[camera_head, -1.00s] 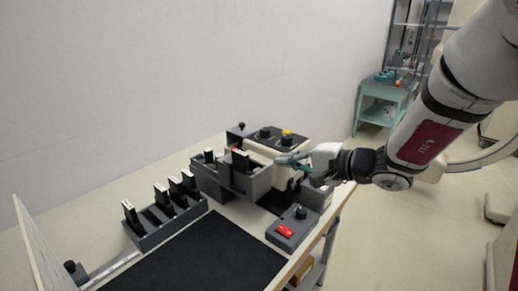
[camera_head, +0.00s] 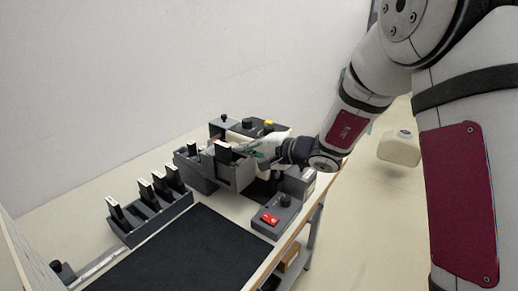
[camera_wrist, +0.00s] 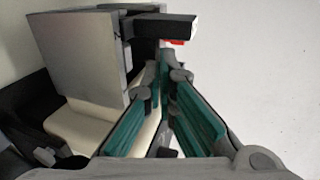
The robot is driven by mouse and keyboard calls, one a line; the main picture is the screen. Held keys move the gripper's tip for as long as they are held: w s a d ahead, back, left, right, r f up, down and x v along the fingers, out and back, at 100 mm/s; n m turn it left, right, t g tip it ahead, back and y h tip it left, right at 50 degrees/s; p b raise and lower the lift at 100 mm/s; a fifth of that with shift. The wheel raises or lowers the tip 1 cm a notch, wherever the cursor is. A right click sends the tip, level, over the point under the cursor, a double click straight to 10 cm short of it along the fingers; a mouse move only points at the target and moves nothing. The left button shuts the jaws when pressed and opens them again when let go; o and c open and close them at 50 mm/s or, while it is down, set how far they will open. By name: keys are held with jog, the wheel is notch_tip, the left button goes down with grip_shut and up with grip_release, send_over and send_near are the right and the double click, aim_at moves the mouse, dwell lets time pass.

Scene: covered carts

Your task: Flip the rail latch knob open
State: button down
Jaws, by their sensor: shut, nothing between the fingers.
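My gripper (camera_head: 258,153) is shut and empty, just right of and behind a grey box (camera_head: 236,174) in the head view. In the wrist view its green-padded fingers (camera_wrist: 165,78) meet beside the grey box (camera_wrist: 85,50) and its black, white-ended handle (camera_wrist: 165,27). I cannot tell whether they touch it. Several black knobs show, and I cannot tell which is the rail latch knob: one stands at the lower left by the rail (camera_head: 57,266), one on the control box (camera_head: 286,201), others on the dark-topped unit (camera_head: 248,123).
A grey rack (camera_head: 150,232) with several white-topped black pieces stands left of a dark mat (camera_head: 195,255). A control box with a red switch (camera_head: 269,218) sits at the table's right edge. A yellow button (camera_head: 269,122) is on the rear unit. The mat is clear.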

jog(key=x, duration=0.2)
jog(key=r+x, duration=0.1)
jog(key=x, duration=0.2)
jog(key=shift+w+a+p, duration=0.15)
jog(key=shift+p, duration=0.2)
jog(key=shift+w+a+b, duration=0.8)
jog(key=shift+a+b, duration=0.15)
jog(key=shift+d, duration=0.15)
